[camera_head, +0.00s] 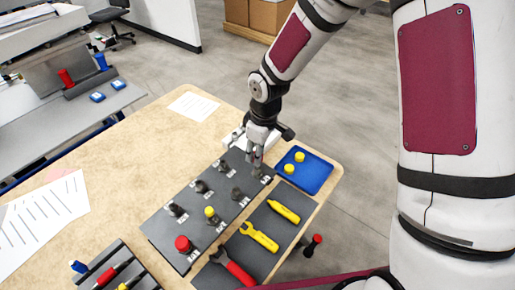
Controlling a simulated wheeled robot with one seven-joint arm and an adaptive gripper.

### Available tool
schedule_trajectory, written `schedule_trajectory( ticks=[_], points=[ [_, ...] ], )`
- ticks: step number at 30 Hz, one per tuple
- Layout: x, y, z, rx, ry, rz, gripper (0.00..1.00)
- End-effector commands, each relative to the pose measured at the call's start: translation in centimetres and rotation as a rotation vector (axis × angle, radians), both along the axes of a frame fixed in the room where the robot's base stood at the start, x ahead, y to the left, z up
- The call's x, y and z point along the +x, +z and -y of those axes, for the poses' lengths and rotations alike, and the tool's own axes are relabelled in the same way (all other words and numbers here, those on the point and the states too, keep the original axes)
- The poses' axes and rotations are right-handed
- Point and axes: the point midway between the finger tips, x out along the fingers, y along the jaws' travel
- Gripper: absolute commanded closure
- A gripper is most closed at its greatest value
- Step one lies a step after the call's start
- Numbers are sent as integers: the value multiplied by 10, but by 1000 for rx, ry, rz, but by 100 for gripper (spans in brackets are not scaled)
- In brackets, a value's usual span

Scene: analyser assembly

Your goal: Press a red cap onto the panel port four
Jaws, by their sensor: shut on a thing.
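The dark panel (165,232) lies on the table with several short black ports in two rows and small white labels that I cannot read. A red cap (183,244) sits on the port at its near left corner. A yellow cap (210,212) sits on another port in the same row. My gripper (256,162) points down at the far right end of the panel, close to the ports there. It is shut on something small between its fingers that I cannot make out. No red shows at the fingertips.
A blue tray (318,172) with two yellow caps (299,157) lies right of the panel. A dark mat (285,228) holds a yellow marker, a yellow wrench (259,237) and a red-handled tool (233,267). Paper sheets and a pen rack lie left. The table middle is clear.

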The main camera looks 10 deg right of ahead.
Motion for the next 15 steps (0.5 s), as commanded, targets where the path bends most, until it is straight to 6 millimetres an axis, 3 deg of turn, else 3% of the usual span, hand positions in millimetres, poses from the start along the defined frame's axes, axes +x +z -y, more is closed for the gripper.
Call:
schedule_trajectory(
  ticks=[15],
  points=[
    [0, -31, 0, 0, 2, -1, 83]
  ],
)
